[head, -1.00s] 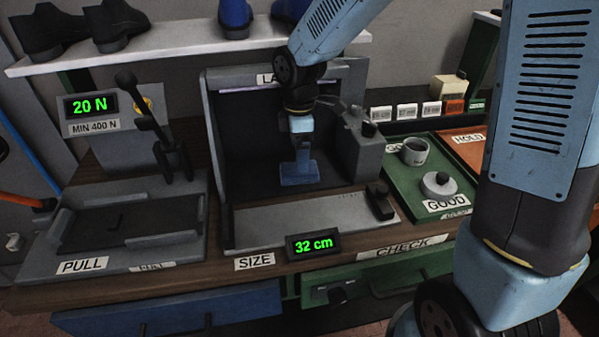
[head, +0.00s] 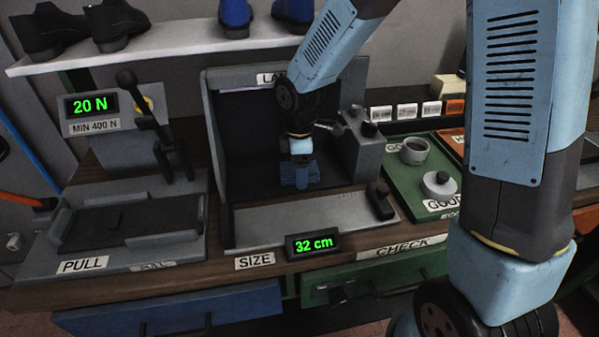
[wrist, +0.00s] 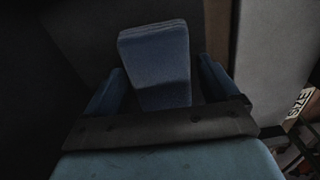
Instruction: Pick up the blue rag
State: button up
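The blue rag (wrist: 158,62) shows in the wrist view as a folded, block-like blue shape with layered edges. It lies between the two blue fingers of my gripper (wrist: 160,85), with a narrow dark gap on each side. The fingers look open around it and not closed on it. In the head view my gripper (head: 300,174) points down inside the dark booth, above its floor. There the rag cannot be told apart from the blue fingers.
The dark booth (head: 235,135) has walls behind and to the left, and a grey box (head: 361,150) at its right. A grey size plate (head: 300,217) lies in front. The pull press (head: 130,215) stands left, and a green tray (head: 405,185) right.

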jog(key=c, duration=0.8)
